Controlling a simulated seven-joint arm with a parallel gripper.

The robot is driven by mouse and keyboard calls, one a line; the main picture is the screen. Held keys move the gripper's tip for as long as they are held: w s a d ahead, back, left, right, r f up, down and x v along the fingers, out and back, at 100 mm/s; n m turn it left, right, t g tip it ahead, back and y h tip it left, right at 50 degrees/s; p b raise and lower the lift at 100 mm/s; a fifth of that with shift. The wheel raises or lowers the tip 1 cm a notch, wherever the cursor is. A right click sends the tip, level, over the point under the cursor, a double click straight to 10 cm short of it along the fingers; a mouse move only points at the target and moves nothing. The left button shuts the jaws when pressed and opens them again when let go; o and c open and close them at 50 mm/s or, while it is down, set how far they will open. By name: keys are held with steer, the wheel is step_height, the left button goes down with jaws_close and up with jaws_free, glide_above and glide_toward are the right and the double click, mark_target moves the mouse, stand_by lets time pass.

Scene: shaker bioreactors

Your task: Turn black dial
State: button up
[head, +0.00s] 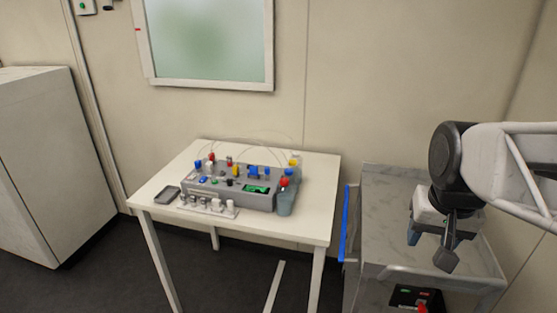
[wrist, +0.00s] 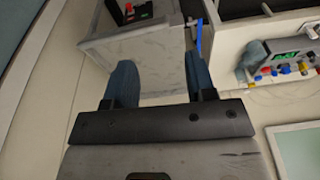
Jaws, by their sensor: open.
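A grey bioreactor control box (head: 258,200) with several coloured caps and knobs and a green display stands on the white table in the head view. A small black knob (head: 229,183) shows on its front, left of the display; it is too small to make out its marking or angle. The box (wrist: 285,57) also shows upside down at the right of the wrist view. My gripper (wrist: 160,75) is open and empty, its two blue fingers apart. In the head view my gripper (head: 430,238) hangs above the grey marble-topped cabinet, well to the right of the box.
The white table (head: 300,225) also carries a dark tray (head: 167,195), a rack of white-capped vials (head: 208,207) and a blue-grey container (head: 286,202). The marble-topped cabinet (head: 385,200) has a blue handle (head: 345,222) and stands right of the table, across a narrow gap.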

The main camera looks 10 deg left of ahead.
steer(key=w+a+r, duration=0.2)
steer(key=w+a, duration=0.8)
steer(key=w, duration=0.5)
steer(key=m+g, duration=0.1)
steer(key=g, duration=0.1)
glide_above(230, 180)
steer(key=f, duration=1.6)
steer(key=shift+d, duration=0.3)
steer(key=shift+w+a+f, duration=0.1)
steer(key=shift+a+f, duration=0.2)
steer(key=shift+a, duration=0.2)
steer(key=shift+f, duration=0.1)
steer(key=shift+d+f, duration=0.1)
steer(key=shift+f, duration=3.7)
